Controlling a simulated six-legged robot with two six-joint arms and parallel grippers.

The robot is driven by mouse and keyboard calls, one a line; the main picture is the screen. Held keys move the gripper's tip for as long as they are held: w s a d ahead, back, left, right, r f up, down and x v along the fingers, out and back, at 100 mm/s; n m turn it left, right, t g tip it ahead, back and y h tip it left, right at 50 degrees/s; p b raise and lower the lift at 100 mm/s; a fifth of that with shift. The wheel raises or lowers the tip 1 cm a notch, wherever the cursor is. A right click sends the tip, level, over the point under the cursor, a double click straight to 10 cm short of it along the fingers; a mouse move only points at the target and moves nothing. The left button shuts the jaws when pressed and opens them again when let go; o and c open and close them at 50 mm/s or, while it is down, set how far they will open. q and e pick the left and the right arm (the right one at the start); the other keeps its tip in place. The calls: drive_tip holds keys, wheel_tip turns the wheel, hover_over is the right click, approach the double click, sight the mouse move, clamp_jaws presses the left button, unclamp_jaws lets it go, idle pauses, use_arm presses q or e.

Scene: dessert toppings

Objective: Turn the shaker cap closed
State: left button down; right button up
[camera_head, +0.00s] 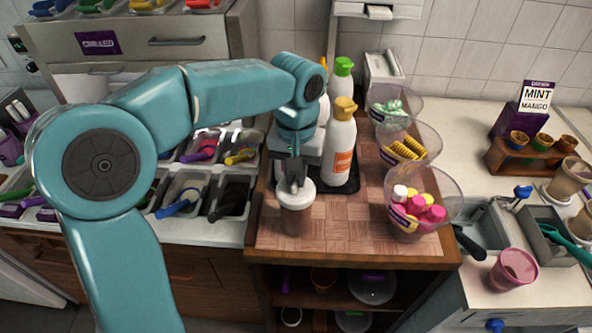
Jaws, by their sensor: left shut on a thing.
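The shaker (296,219) stands upright near the front left of the wooden counter. It has a clear body with brown contents and a white cap (296,192) on top. My left gripper (294,182) comes down from above and is shut on the shaker's cap. Its fingertips partly hide the top of the cap, so I cannot tell how far the cap is turned. My right gripper is not in view.
A white bottle with a yellow cap (340,145) stands close behind the shaker. Clear bowls of toppings (448,183) line the counter's right side. The wooden counter (345,235) is bare to the shaker's right. Topping bins with scoops (180,203) lie to the left.

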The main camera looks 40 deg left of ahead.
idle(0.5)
use_arm(q)
drive_tip(key=c, duration=1.2)
unclamp_jaws()
drive_tip(key=shift+o, duration=0.2)
wheel_tip(320, 180, up, 16)
drive_tip(key=p, duration=0.2)
drive_tip(key=shift+r, duration=0.15)
